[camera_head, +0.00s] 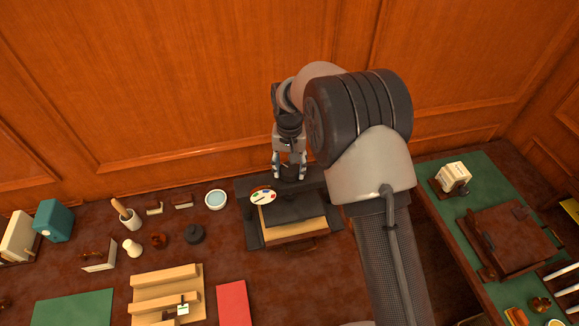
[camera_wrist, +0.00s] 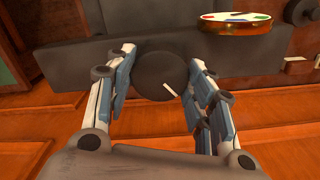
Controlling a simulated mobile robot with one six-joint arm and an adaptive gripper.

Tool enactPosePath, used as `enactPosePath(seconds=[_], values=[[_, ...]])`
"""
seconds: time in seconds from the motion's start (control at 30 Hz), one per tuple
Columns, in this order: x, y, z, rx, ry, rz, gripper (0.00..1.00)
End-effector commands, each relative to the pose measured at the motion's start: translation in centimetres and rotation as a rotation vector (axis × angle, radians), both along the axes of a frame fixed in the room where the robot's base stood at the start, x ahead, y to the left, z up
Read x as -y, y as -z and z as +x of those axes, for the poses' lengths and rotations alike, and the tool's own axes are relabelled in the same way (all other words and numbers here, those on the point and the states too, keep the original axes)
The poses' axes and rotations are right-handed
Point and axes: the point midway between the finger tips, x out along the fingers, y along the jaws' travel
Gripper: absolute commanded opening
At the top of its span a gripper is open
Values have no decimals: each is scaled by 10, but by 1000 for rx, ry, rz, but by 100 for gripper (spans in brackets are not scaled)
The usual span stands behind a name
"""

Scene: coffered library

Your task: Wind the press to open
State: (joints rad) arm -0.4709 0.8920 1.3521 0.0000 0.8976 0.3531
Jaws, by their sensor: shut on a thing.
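The press (camera_head: 246,187) is a dark frame against the back panelling, with a dark plate over a tan block (camera_head: 293,229) in it. Its dark crossbeam (camera_wrist: 85,55) also shows in the wrist view. A round dark knob (camera_wrist: 160,73) with a white line mark sits on the crossbeam. My gripper (camera_head: 290,170) points down over the crossbeam and is shut on the knob, one finger on each side. In the head view the gripper mostly hides the knob.
Left stand a bowl (camera_head: 216,199), a dark weight (camera_head: 195,233) and a mortar with pestle (camera_head: 130,220). A red mat (camera_head: 234,303) lies in front. A green-topped side table (camera_head: 440,211) stands right.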

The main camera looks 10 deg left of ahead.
Motion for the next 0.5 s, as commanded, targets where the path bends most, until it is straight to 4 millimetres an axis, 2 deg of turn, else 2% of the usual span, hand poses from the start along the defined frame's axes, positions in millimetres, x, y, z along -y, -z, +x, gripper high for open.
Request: enactPosePath(seconds=[0.5], values=[[0, 0, 0, 1, -491, 0, 25]])
